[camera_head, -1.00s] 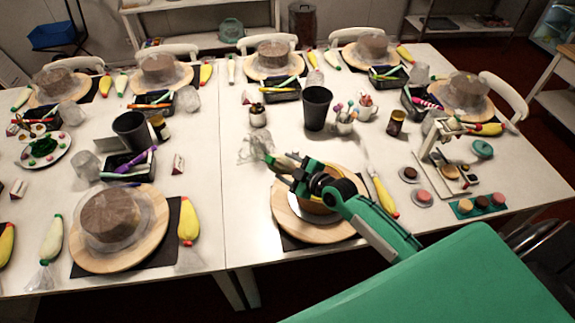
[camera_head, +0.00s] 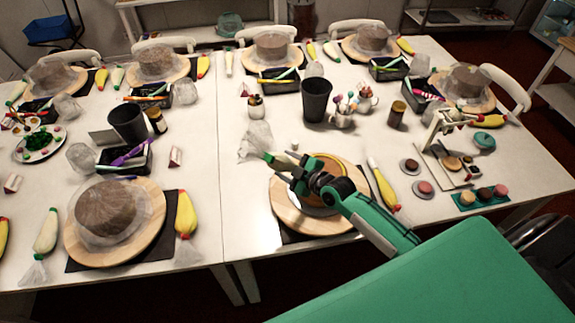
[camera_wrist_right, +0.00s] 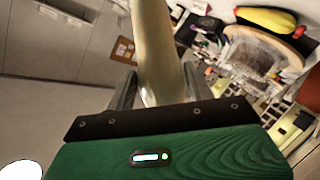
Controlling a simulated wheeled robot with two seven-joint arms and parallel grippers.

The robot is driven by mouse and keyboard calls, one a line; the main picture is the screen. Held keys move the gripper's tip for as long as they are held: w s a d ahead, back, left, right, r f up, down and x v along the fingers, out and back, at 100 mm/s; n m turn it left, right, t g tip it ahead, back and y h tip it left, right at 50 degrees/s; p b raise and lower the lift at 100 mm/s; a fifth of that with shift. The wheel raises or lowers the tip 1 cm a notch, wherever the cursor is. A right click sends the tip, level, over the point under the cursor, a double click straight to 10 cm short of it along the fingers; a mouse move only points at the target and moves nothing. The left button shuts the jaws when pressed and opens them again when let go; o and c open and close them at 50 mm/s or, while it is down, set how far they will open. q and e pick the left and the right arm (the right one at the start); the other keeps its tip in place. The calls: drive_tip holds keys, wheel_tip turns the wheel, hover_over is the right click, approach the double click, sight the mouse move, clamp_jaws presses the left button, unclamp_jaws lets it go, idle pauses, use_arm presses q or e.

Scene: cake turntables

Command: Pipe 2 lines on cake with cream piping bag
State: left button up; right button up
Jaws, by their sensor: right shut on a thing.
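My right gripper (camera_head: 290,172) is above the left part of the near-right cake. In the right wrist view the right gripper (camera_wrist_right: 160,92) is shut on a pale cream piping bag (camera_wrist_right: 152,40). The bag's clear crumpled end (camera_head: 256,139) shows beyond the gripper in the head view; its tip is hard to make out. The brown round cake (camera_head: 330,162) sits on a round wooden turntable (camera_head: 290,210), partly hidden by my gripper and arm. I cannot see any cream line on it. My left gripper is out of view.
A yellow piping bag (camera_head: 382,187) lies right of the turntable. A dark cup (camera_head: 316,98) and a jar of sticks (camera_head: 343,112) stand behind. Another cake (camera_head: 106,207) on a turntable is at left. A small stand (camera_head: 447,150) and macarons (camera_head: 484,194) are at right.

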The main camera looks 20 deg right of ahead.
drive_tip(key=shift+d, duration=0.1)
drive_tip(key=shift+w+d+b, duration=0.25)
drive_tip(key=shift+d+b, duration=0.2)
drive_tip(key=shift+d, duration=0.2)
drive_tip(key=shift+w+d+b, duration=0.2)
drive_tip(key=shift+d+b, duration=0.25)
drive_tip(key=shift+d, duration=0.15)
drive_tip(key=shift+w+d+b, duration=0.25)
drive_tip(key=shift+d+b, duration=0.2)
drive_tip(key=shift+d, duration=0.2)
drive_tip(key=shift+w+d+b, duration=0.25)
drive_tip(key=shift+d+b, duration=0.25)
drive_tip(key=shift+d, duration=0.15)
drive_tip(key=shift+w+d+b, duration=0.2)
drive_tip(key=shift+d+b, duration=0.35)
drive_tip(key=shift+d, duration=0.1)
drive_tip(key=shift+w+d+b, duration=0.25)
drive_tip(key=shift+d+b, duration=0.25)
drive_tip(key=shift+d, duration=0.25)
drive_tip(key=o, duration=0.4)
drive_tip(key=shift+c, duration=0.4)
drive_tip(key=shift+r, duration=0.15)
